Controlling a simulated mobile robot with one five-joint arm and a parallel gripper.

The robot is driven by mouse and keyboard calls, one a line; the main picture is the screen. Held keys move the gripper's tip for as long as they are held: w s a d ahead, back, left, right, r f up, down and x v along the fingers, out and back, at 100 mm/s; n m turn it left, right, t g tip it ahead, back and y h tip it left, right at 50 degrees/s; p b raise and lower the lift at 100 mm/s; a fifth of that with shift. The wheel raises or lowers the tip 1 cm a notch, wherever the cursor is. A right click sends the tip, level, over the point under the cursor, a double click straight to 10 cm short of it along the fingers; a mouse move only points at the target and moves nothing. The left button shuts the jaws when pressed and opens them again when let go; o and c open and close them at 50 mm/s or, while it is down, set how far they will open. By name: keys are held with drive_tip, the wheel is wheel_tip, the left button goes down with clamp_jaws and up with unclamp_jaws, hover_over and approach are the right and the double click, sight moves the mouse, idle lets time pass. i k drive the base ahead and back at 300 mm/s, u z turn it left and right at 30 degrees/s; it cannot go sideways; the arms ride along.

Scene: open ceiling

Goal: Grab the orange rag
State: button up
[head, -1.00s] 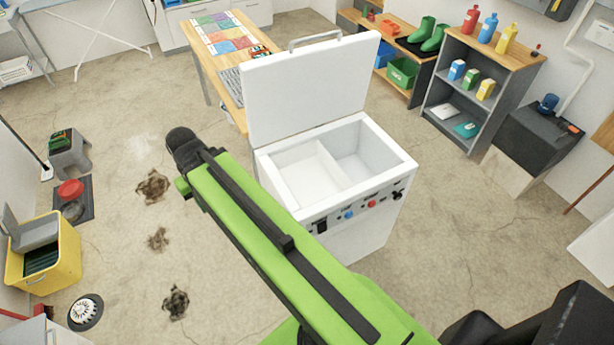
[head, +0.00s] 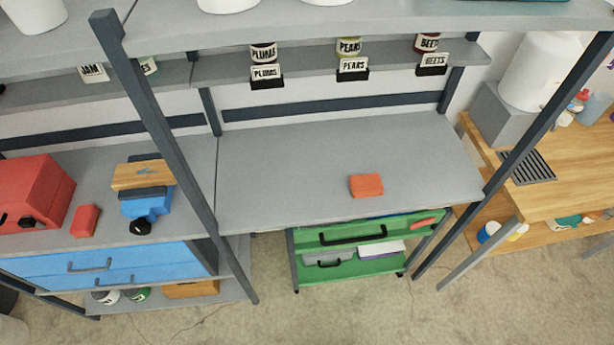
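A folded orange rag (head: 366,186) lies flat on the grey workbench top (head: 280,160), near its front edge and right of the middle. It is in plain view and nothing covers it. My gripper and arm do not show in the head view now, so I cannot see where the gripper is or whether it is open.
A dark upright post (head: 165,130) stands left of the rag, another (head: 520,150) to the right. A shelf with labelled jars (head: 349,50) hangs behind. A green drawer cart (head: 350,260) sits below the bench. A blue vise (head: 146,200) and red toolbox (head: 32,190) stand left.

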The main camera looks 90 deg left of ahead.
sight(370, 185)
drive_tip(key=z, duration=0.35)
drive_tip(key=k, duration=0.15)
drive_tip(key=u, duration=3)
drive_tip(key=k, duration=0.7)
drive_tip(key=z, duration=0.25)
drive_tip(key=i, duration=0.65)
drive_tip(key=u, duration=0.35)
